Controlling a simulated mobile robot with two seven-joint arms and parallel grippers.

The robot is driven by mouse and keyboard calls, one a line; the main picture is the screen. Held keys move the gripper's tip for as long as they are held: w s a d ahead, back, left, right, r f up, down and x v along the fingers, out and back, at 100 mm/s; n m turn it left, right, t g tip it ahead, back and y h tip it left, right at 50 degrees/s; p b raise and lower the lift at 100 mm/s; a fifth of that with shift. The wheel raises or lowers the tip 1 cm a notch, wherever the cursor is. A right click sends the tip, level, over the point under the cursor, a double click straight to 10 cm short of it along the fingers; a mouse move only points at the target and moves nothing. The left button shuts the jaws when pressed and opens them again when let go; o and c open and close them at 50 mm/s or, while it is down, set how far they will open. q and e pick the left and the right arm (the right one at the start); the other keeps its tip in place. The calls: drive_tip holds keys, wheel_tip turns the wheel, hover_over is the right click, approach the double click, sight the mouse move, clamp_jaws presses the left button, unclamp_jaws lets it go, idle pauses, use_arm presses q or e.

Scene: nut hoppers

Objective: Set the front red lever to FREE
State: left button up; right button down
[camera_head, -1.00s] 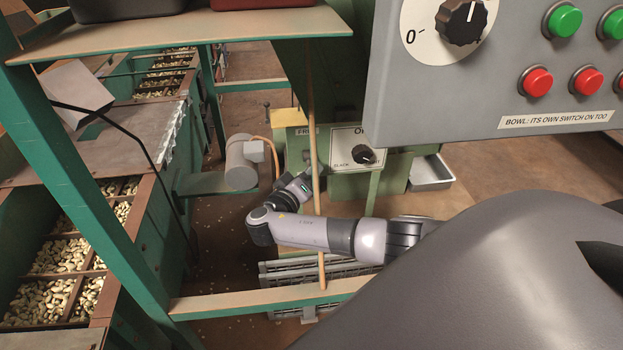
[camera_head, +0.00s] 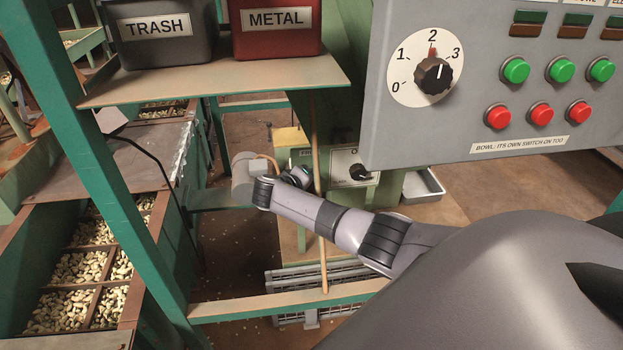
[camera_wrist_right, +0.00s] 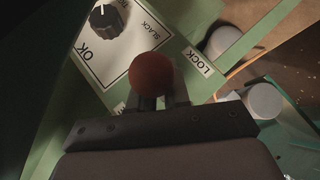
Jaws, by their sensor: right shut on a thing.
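The front red lever's round red knob (camera_wrist_right: 151,74) shows in the right wrist view. My right gripper (camera_wrist_right: 152,101) is shut on the lever just below the knob. A LOCK label (camera_wrist_right: 198,62) on the green panel lies to the right of the knob in that view. The FREE label (camera_head: 306,153) is small and partly legible in the head view, above my right wrist. My right arm reaches to the green machine in the head view, where its wrist hides the lever and the fingertips. My left gripper is in neither view.
A dial plate (camera_wrist_right: 118,40) marked OK and SLACK sits beside the lever. A thin upright rod (camera_head: 317,200) stands in front of the machine, close to my arm. A grey control box (camera_head: 470,90) hangs at the upper right. A green post (camera_head: 108,180) stands left.

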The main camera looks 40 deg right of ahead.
drive_tip(key=shift+w+r+n+g+y+p, duration=0.15)
drive_tip(key=shift+r+n+g+y+p, duration=0.15)
drive_tip(key=shift+r+n+g+y, duration=0.4)
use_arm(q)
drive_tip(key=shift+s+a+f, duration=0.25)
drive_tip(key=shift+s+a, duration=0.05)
use_arm(e)
drive_tip(key=shift+w+d+r+g+y, duration=0.1)
drive_tip(key=shift+r+g+y, duration=0.05)
drive_tip(key=shift+g+y, duration=0.5)
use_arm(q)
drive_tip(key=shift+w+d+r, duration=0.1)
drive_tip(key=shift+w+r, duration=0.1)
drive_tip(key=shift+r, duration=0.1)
use_arm(e)
drive_tip(key=shift+r, duration=0.1)
drive_tip(key=c, duration=1.2)
unclamp_jaws()
drive_tip(key=shift+r, duration=0.15)
use_arm(q)
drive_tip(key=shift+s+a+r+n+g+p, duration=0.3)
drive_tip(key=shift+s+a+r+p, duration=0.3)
drive_tip(key=shift+p, duration=0.8)
use_arm(e)
drive_tip(key=shift+v, duration=3.45)
